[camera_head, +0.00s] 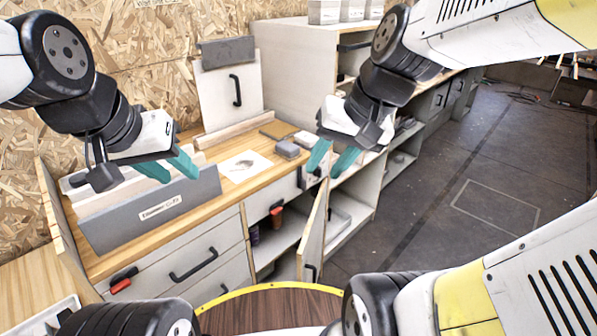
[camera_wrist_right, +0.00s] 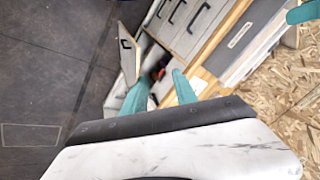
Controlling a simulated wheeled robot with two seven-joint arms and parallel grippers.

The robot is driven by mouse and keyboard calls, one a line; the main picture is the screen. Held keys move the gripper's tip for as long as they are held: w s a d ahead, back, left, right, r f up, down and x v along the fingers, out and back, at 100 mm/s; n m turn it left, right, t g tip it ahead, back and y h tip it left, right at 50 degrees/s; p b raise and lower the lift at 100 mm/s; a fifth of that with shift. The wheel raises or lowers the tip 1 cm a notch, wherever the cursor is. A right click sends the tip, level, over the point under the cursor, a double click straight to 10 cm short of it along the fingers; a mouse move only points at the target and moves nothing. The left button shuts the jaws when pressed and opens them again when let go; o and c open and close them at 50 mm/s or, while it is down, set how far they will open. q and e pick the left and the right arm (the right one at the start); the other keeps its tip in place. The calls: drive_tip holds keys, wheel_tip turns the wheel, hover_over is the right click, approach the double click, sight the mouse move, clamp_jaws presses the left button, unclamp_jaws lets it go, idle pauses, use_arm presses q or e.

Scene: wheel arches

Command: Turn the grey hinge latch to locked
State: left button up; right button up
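I cannot pick out the grey hinge latch for certain. Small dark fittings (camera_head: 301,178) show at the bench's right front corner, close to my right gripper and partly covered by it. A cabinet door (camera_head: 313,232) below stands swung open; it also shows in the right wrist view (camera_wrist_right: 128,55). My right gripper (camera_head: 332,164) is open and empty in front of that corner; its parted fingers also show in the right wrist view (camera_wrist_right: 160,92). My left gripper (camera_head: 169,168) is open and empty above the long grey box.
The long grey box (camera_head: 150,211) lies on the wooden bench. A small grey block (camera_head: 287,149) and white sheet (camera_head: 244,166) lie on the bench. Floor (camera_head: 480,180) at right is clear.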

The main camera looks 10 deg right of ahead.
drive_tip(key=w+a+f+m+g+y, duration=0.1)
drive_tip(key=w+a+f+m+y, duration=0.1)
drive_tip(key=w+f+m+y, duration=0.55)
drive_tip(key=w+a+f+m+g+y, duration=0.15)
drive_tip(key=w+f+m, duration=0.35)
drive_tip(key=w, duration=0.5)
drive_tip(key=m+t+h, duration=0.2)
drive_tip(key=m+t, duration=1.1)
drive_tip(key=m, duration=0.2)
approach(306, 185)
drive_tip(key=x, duration=0.8)
drive_tip(key=shift+w+a+f, duration=0.1)
drive_tip(key=shift+w+a, duration=0.05)
drive_tip(key=shift+w, duration=0.05)
clamp_jaws()
